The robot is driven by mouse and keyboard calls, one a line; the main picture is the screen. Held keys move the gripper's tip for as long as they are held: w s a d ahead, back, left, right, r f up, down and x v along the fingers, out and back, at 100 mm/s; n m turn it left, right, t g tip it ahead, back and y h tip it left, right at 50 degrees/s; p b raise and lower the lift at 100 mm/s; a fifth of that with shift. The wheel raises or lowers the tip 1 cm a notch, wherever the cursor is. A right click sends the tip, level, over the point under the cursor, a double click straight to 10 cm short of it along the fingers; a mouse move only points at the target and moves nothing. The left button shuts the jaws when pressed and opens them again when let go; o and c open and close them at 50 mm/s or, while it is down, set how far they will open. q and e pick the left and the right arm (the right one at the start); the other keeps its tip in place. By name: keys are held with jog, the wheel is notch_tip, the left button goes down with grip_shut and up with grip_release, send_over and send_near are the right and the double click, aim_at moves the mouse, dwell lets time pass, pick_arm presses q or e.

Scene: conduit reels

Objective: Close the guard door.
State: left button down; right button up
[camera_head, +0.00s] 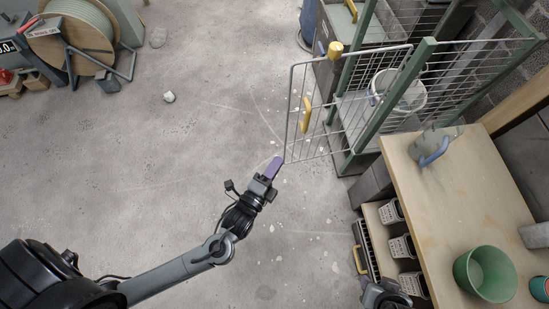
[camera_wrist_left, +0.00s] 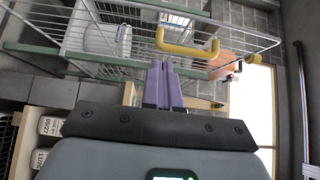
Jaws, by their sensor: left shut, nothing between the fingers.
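The guard door (camera_head: 288,112) is a grey wire-mesh panel on the green-framed cage (camera_head: 395,100). It stands swung out from the cage, with a yellow handle (camera_head: 306,115) on its face. My left gripper (camera_head: 274,166) has purple fingers, which are shut and empty. Its tips are close to the door's lower free corner; I cannot tell if they touch. In the left wrist view the purple fingers (camera_wrist_left: 163,86) point toward the mesh, just below the yellow handle (camera_wrist_left: 187,48). My right gripper (camera_head: 385,295) is partly visible at the bottom edge, and its fingers are unclear.
A wooden workbench (camera_head: 445,205) stands at the right with a green pot (camera_head: 485,273) and a blue-handled tool (camera_head: 434,152). A white bucket (camera_head: 398,90) is inside the cage. A cable reel (camera_head: 75,35) is at the upper left. The concrete floor between is mostly clear.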

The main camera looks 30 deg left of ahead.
pick_arm(q)
jog(key=b, duration=0.3)
send_near(292, 124)
jog(key=w+d, duration=0.3)
jog(key=w+a+b, duration=0.2)
jog(key=shift+w+a+f, duration=0.15)
jog(key=shift+w+a, duration=0.05)
jog(key=shift+a, duration=0.15)
jog(key=shift+w+a, duration=0.1)
jog(key=shift+w, duration=0.1)
